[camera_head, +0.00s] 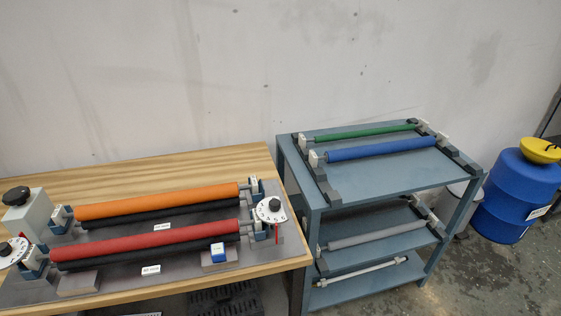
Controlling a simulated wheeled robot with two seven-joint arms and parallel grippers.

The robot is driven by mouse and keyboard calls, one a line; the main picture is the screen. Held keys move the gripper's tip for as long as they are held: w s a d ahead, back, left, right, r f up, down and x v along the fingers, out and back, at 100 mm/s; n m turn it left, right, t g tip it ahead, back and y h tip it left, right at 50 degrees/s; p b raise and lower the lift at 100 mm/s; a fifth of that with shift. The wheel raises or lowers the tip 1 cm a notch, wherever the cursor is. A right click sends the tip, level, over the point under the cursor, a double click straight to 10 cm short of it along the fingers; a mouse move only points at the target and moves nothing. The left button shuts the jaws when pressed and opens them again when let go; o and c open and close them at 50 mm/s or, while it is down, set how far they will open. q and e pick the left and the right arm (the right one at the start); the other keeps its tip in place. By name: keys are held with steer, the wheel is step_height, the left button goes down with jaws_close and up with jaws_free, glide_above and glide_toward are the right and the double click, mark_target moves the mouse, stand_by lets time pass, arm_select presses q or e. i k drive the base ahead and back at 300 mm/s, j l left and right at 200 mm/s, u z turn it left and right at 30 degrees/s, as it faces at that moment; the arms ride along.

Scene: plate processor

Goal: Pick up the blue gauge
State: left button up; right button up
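A small blue block with a pale top (218,252) sits at the front right of the grey machine plate on the wooden table. It is the only small blue loose-looking piece there, and I take it as the blue gauge. It stands on or against a grey block, just in front of the right part of the red roller (150,244). Neither of my grippers is in view.
An orange roller (160,200) lies behind the red one. Dials (270,209) stand at the machine's ends. The wooden table (145,173) has free room at the back. A blue-grey shelf (400,172) to the right holds green (365,132) and blue rollers (380,149).

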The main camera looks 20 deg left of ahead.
mark_target(219, 250)
steer(key=i+j+u, duration=0.1)
steer(key=u, duration=0.25)
steer(key=i+u, duration=0.1)
steer(key=u, duration=0.25)
steer(key=i+u, duration=0.15)
steer(key=u, duration=0.2)
